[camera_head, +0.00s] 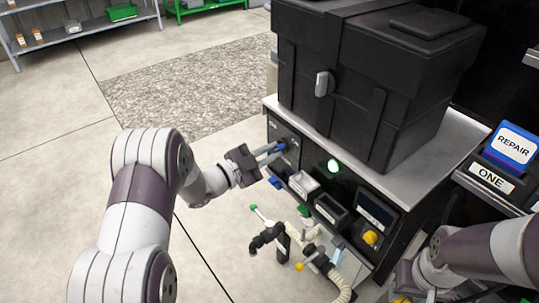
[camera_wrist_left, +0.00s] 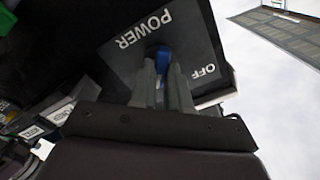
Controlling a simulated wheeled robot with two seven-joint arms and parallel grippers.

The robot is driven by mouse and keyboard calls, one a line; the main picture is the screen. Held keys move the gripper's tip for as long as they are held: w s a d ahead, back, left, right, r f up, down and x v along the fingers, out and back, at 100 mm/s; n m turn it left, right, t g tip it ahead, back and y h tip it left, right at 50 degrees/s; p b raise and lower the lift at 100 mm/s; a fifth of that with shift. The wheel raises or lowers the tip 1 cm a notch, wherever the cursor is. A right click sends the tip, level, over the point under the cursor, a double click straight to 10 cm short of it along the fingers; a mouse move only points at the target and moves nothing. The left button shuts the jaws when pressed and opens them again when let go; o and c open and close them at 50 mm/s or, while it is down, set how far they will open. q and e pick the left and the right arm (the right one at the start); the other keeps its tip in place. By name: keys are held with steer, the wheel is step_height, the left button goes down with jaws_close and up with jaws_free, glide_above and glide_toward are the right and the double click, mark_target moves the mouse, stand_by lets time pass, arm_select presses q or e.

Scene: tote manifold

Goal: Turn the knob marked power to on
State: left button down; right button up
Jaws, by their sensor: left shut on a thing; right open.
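The power knob is blue and sits on a dark grey plate on the front of the black cabinet. In the left wrist view the knob (camera_wrist_left: 163,58) shows between my fingers, and the plate (camera_wrist_left: 190,45) reads POWER and OFF. In the head view the knob (camera_head: 282,146) is at the cabinet's upper left. My left gripper (camera_head: 278,151) is shut on the knob; its fingers also show in the wrist view (camera_wrist_left: 163,85). Any ON marking is not visible. My right arm comes in at the lower right of the head view; its fingers are hidden or out of frame.
A black tote (camera_head: 345,100) stands on the cabinet's light top (camera_head: 450,140). Hoses and pipe fittings (camera_head: 300,245) are below. The floor at left is clear.

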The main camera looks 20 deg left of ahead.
arm_select(q)
steer(key=shift+m, duration=0.6)
steer(key=c, duration=1.1)
jaws_free()
steer(key=p+v, duration=0.2)
steer(key=v, duration=1)
steer(key=shift+s+a+p, duration=0.25)
steer(key=shift+s+p, duration=0.05)
steer(key=shift+p, duration=0.1)
